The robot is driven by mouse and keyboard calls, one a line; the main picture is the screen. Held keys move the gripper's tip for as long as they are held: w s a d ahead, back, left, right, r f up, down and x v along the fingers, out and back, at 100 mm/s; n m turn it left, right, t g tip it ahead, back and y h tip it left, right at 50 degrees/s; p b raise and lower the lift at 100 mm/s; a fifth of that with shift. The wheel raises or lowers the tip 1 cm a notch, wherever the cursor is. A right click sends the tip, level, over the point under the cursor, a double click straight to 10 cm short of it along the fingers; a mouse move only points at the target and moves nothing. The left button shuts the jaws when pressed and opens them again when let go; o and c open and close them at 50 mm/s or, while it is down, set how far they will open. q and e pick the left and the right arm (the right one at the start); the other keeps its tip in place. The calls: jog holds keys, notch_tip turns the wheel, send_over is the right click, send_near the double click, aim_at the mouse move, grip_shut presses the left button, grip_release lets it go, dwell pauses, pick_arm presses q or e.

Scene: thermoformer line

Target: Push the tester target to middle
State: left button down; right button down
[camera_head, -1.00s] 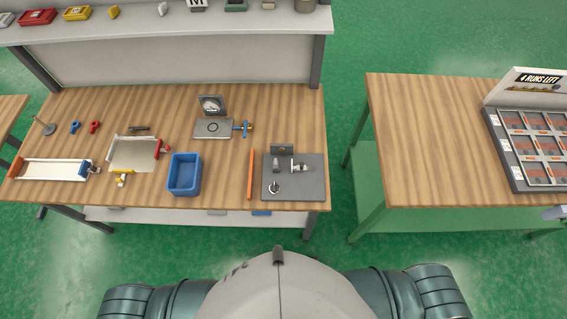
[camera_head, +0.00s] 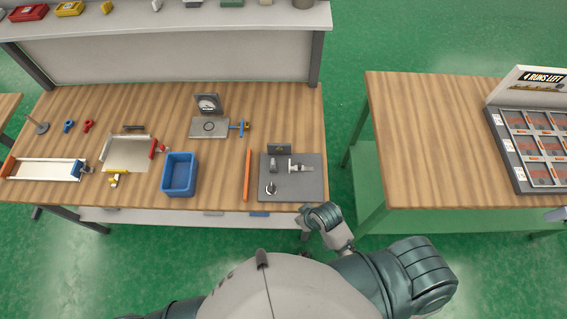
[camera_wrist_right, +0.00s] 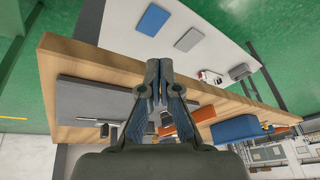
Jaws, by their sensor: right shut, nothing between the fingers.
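A dark grey plate (camera_head: 312,190) lies at the workbench's front right corner. On it are a small upright box (camera_head: 279,149), a grey block (camera_head: 274,165), a light metal slider-like piece (camera_head: 298,165) and a round knob (camera_head: 270,189). I cannot tell for sure which part is the tester target. My right gripper (camera_head: 309,210) is just in front of the plate, by the bench's front edge, small in the head view. In the right wrist view the gripper (camera_wrist_right: 158,63) is shut and empty, with the plate (camera_wrist_right: 90,97) behind it to the left. My left gripper is out of view.
An orange bar (camera_head: 248,175) and a blue bin (camera_head: 179,174) stand left of the plate. A dial gauge (camera_head: 208,104) with its base plate is behind. A second table (camera_head: 430,140) stands right across a gap. Bare wood lies behind the plate.

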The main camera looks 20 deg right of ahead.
jog(key=w+a+r+n+g, duration=0.2)
jog(key=w+a+n, duration=0.3)
jog(key=a, duration=0.4)
jog(key=w+a+r+n+g, duration=0.2)
jog(key=w+a+n, duration=0.25)
jog(key=a, duration=0.35)
jog(key=w+d+h, duration=0.1)
jog(key=w+d, duration=0.1)
jog(key=w+d+r+n+h, duration=0.1)
jog(key=w+d, duration=0.1)
jog(key=w, duration=0.1)
jog(key=w+d+r+n+h, duration=0.1)
jog(key=w+d+h, duration=0.1)
jog(key=shift+w+d+r, duration=0.15)
jog(key=shift+w+r, duration=0.05)
jog(key=w+d+r+h, duration=0.1)
jog(key=d, duration=0.1)
jog(key=w+d+r, duration=0.2)
jog(key=w+d+r+h, duration=0.1)
jog(key=w+d, duration=0.1)
jog(key=shift+w+d+r+m+g+h, duration=0.2)
jog(key=shift+d+r+m+g+h, duration=0.1)
jog(key=shift+r+m, duration=0.1)
jog(key=x, duration=0.9)
jog(key=shift+d+f, duration=0.15)
jog(key=shift+f, duration=0.2)
